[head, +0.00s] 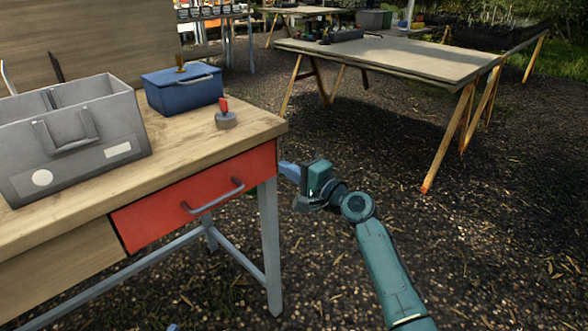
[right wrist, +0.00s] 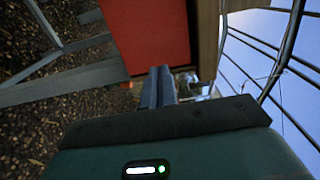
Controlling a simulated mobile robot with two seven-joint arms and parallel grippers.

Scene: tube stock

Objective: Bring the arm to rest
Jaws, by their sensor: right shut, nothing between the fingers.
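My right gripper (head: 289,171) is in the head view just right of the workbench's front right corner, beside the red drawer front. Its fingers point left toward the bench, and it holds nothing. In the right wrist view its two fingers (right wrist: 158,87) lie together, with the red drawer (right wrist: 152,35) beyond them. My right arm reaches in from the bottom right of the head view. The red drawer (head: 170,212) with its grey bar handle looks shut in the wooden workbench (head: 190,150). My left gripper does not show.
On the bench are a grey tool tote (head: 75,165), a blue box (head: 184,100) and a small grey base with a red top (head: 225,119). A trestle table (head: 400,60) stands at the back right. Dark gravel ground (head: 490,230) is open at right.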

